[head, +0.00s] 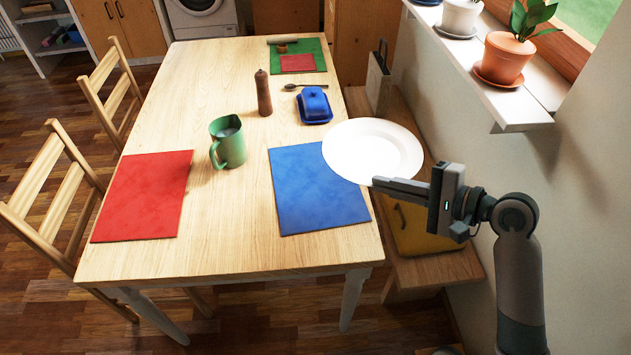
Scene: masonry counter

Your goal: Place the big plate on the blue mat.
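The big white plate (372,150) is held in the air near the table's right edge, roughly level. In the head view it overlaps the upper right part of the blue mat (312,200) and hides that corner. The mat lies flat on the table, and the part I see is bare. My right gripper (388,184) comes in from the right and is shut on the plate's near rim; the exact contact is partly hidden. My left gripper is not in view.
The wooden table (225,240) also bears a red mat (145,195), a green mug (228,142), a pepper mill (263,93) and a blue butter dish (314,104). A bench (440,268) and a windowsill with potted plants (505,58) are at the right.

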